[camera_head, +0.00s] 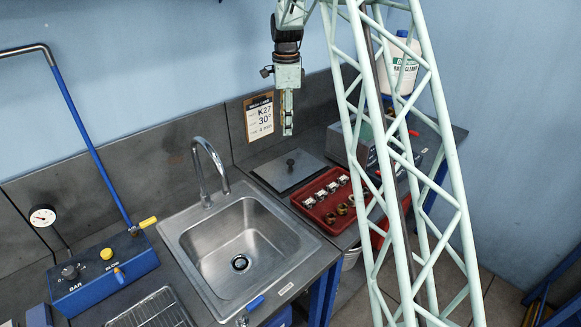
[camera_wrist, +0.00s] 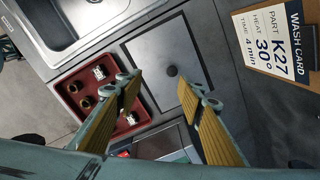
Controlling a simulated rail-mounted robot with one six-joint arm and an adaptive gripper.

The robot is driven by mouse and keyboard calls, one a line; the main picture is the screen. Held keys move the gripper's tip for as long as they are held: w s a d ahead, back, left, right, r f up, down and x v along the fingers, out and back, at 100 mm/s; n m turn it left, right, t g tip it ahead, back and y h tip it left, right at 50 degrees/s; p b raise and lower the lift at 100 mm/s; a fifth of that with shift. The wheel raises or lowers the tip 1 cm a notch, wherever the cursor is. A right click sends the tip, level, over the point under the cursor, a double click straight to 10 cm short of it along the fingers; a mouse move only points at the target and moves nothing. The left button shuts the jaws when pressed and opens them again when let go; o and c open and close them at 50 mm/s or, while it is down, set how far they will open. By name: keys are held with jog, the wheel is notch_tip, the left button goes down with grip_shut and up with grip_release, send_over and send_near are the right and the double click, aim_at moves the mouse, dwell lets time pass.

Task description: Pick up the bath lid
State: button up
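The bath lid (camera_head: 289,171) is a flat grey square plate with a small dark round knob (camera_head: 291,162) in its middle. It lies on the bench between the sink and the grey box. In the wrist view the lid (camera_wrist: 150,60) lies below my gripper, and its knob (camera_wrist: 172,71) shows between the two fingers, beyond their tips. My gripper (camera_wrist: 169,92) is open, with wide-apart fingers and nothing between them. In the head view my gripper (camera_head: 287,115) hangs above the lid, clear of it, pointing down.
A red tray (camera_head: 306,212) with several metal parts lies just in front of the lid. The steel sink (camera_head: 183,235) and its tap (camera_head: 206,165) stand to the left. A wash card (camera_head: 260,116) hangs on the back panel. A grey box (camera_head: 340,147) stands on the right.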

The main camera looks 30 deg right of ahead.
jog(key=m+p, duration=0.2)
send_over(290, 161)
notch_tip(290, 161, down, 6)
jog(key=shift+d+r, duration=0.1)
jog(key=shift+r, duration=0.05)
notch_tip(290, 161, down, 8)
jog(key=shift+r, duration=0.15)
jog(key=shift+f, duration=0.4)
dwell(0.5)
jog(key=shift+w+f, duration=0.1)
jog(key=shift+f, duration=2.55)
grip_shut()
